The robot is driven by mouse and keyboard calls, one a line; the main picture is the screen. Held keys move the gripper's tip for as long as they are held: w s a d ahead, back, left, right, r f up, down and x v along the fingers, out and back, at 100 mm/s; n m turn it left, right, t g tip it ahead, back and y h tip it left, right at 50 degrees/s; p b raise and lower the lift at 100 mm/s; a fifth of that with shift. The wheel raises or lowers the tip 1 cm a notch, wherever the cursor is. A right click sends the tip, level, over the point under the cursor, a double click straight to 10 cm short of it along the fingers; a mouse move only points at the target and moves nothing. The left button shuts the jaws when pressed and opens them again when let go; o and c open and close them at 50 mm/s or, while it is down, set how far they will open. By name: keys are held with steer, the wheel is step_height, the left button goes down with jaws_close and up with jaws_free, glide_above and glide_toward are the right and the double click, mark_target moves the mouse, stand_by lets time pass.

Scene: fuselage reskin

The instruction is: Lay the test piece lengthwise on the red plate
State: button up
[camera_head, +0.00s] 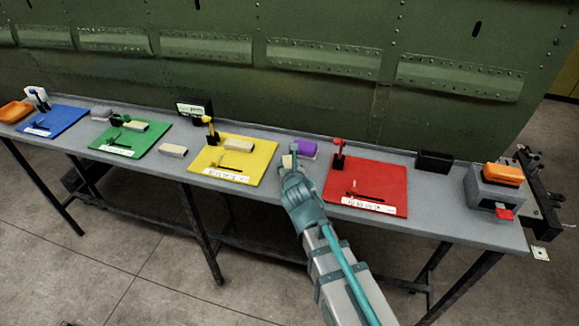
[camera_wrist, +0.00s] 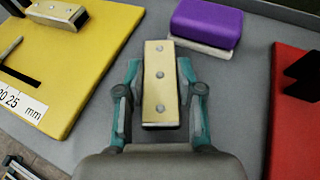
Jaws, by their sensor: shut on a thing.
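The red plate (camera_head: 375,184) lies flat on the bench right of my gripper (camera_head: 291,166). It carries a dark upright post with a red top (camera_head: 338,150), a dark slot and a white label strip (camera_head: 367,204). In the wrist view the red plate (camera_wrist: 295,128) shows at the right edge. My gripper (camera_wrist: 160,100) is shut on a cream test piece (camera_wrist: 160,68) with a row of rivets. The piece is between the yellow and red plates, its length pointing away from my wrist. I cannot tell whether it touches the bench.
A purple block (camera_wrist: 206,24) sits just beyond the held piece. The yellow plate (camera_head: 212,166) is at left with another piece (camera_head: 239,145) on it. A black box (camera_head: 435,161) and a grey box with an orange block (camera_head: 503,174) stand at right.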

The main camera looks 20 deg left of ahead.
steer(key=shift+f, duration=0.1)
steer(key=o, duration=1.2)
steer(key=shift+s+r, duration=0.1)
steer(key=shift+r, duration=0.1)
steer(key=v, duration=0.6)
steer(key=shift+d, duration=0.15)
steer(key=shift+f+b, duration=0.25)
steer(key=shift+b, duration=0.65)
steer(key=shift+r+b, duration=0.1)
steer(key=shift+b, duration=1.1)
